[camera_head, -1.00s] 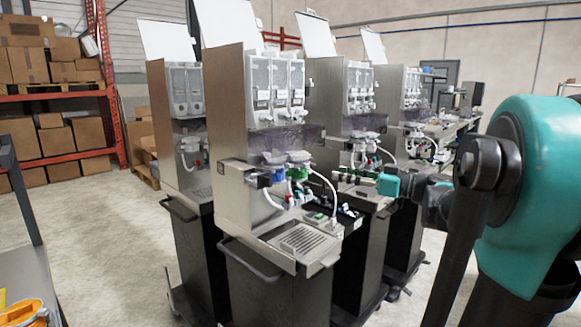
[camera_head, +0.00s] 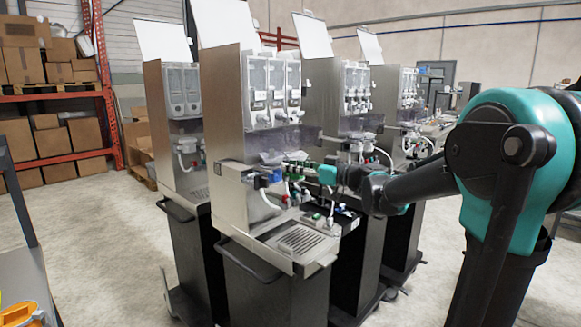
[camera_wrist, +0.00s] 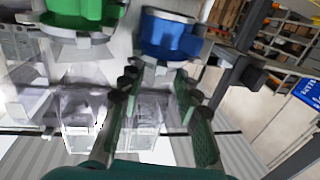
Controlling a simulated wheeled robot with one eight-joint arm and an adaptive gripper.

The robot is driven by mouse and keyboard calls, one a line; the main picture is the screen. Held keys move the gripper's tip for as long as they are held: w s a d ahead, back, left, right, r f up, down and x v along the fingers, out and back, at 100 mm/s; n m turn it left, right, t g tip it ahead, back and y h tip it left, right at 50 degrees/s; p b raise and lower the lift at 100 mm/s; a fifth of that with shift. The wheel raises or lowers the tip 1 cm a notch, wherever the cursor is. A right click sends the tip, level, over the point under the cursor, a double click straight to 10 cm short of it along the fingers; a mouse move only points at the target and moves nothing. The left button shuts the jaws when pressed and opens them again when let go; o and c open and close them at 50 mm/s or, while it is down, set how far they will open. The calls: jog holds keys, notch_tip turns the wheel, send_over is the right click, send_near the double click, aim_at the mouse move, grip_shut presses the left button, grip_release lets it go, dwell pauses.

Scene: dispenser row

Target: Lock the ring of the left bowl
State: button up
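The front dispenser (camera_head: 232,150) carries a blue ring (camera_head: 268,178) at the left of its bowl row. In the wrist view this blue ring (camera_wrist: 172,38) is at top centre, with a pale band around it. A green ring (camera_wrist: 88,14) is at its left there; my gripper covers it in the head view. My gripper (camera_wrist: 156,74) is open and empty, its two green fingers pointing at the blue ring. The tips are close to its near rim; I cannot tell if they touch. In the head view my gripper (camera_head: 292,172) reaches in from the right.
Clear canisters (camera_head: 272,90) stand above the bowls. A drip tray (camera_head: 300,238) lies below, beside white tubes and small fittings. More dispensers (camera_head: 335,100) stand close behind and to the right. Open floor (camera_head: 110,240) is at the left.

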aim_at(276, 165)
jog(key=shift+w+a, duration=0.3)
jog(key=shift+a, duration=0.3)
jog(key=shift+c, duration=0.6)
grip_shut()
jog(key=shift+s, duration=0.1)
jog(key=shift+s+a+m+t+h, duration=0.3)
jog(key=shift+m+t+h, duration=0.25)
jog(key=shift+t, duration=0.2)
jog(key=shift+s+a+m+t+h, duration=0.25)
jog(key=shift+s+m+t+h, duration=0.15)
jog(key=shift+m+t, duration=0.25)
jog(key=shift+s+a+m+t+h, duration=0.25)
jog(key=shift+m+t+h, duration=0.3)
jog(key=shift+t, duration=0.25)
jog(key=shift+s+a+m+t+h, duration=0.3)
jog(key=shift+m+t+h, duration=0.45)
jog(key=shift+h, duration=0.2)
jog(key=shift+s+a+m+t+h, duration=0.15)
jog(key=shift+a+m+t+h, duration=0.15)
jog(key=shift+m+t+h, duration=0.55)
